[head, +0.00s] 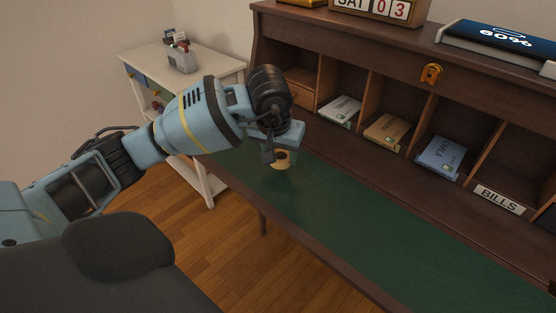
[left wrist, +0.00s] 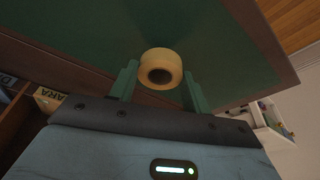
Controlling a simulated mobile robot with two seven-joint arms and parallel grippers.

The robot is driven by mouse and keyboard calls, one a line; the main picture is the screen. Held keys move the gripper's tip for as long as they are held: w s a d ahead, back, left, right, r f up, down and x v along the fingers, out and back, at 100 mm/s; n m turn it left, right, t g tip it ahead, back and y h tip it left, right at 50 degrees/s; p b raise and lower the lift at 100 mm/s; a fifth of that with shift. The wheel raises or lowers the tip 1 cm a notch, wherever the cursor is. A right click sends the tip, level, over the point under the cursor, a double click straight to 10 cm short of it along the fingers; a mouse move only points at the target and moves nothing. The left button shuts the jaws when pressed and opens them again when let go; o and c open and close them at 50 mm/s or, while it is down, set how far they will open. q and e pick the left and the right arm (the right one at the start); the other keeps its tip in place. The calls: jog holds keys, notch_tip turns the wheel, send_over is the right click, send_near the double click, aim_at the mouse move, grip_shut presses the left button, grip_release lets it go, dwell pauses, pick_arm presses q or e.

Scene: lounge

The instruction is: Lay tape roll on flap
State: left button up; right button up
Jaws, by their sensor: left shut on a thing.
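The tape roll (head: 283,161) is a small yellow-tan ring with a dark hole. In the left wrist view the tape roll (left wrist: 160,55) sits between the two green fingers. My left gripper (head: 275,152) is shut on it and holds it over the far left part of the flap. The flap (head: 390,240) is the desk's dark green writing surface with a wooden border. It also fills the background of the left wrist view (left wrist: 225,45). I cannot tell how large the gap between roll and flap is. The gripper partly hides the roll in the head view. My right gripper is not in view.
Desk pigeonholes behind the flap hold a white packet (head: 341,110), a tan one (head: 386,130) and a blue one (head: 440,156). A BILLS label (head: 498,200) is at the right. A white side table (head: 140,58) stands left. The flap's middle and right are clear.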

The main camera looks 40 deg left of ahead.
aim_at(277, 156)
pick_arm(q)
jog(key=shift+w+a, duration=0.2)
jog(key=shift+a, duration=0.1)
jog(key=shift+s+x, duration=0.2)
jog(key=shift+x, duration=0.7)
jog(key=shift+s+x, duration=0.2)
jog(key=shift+x, duration=0.65)
jog(key=shift+a+f, duration=0.1)
jog(key=shift+f, duration=0.15)
jog(key=o, duration=1)
jog(key=p+v, duration=0.1)
jog(key=v, duration=1.1)
jog(key=shift+r, duration=0.15)
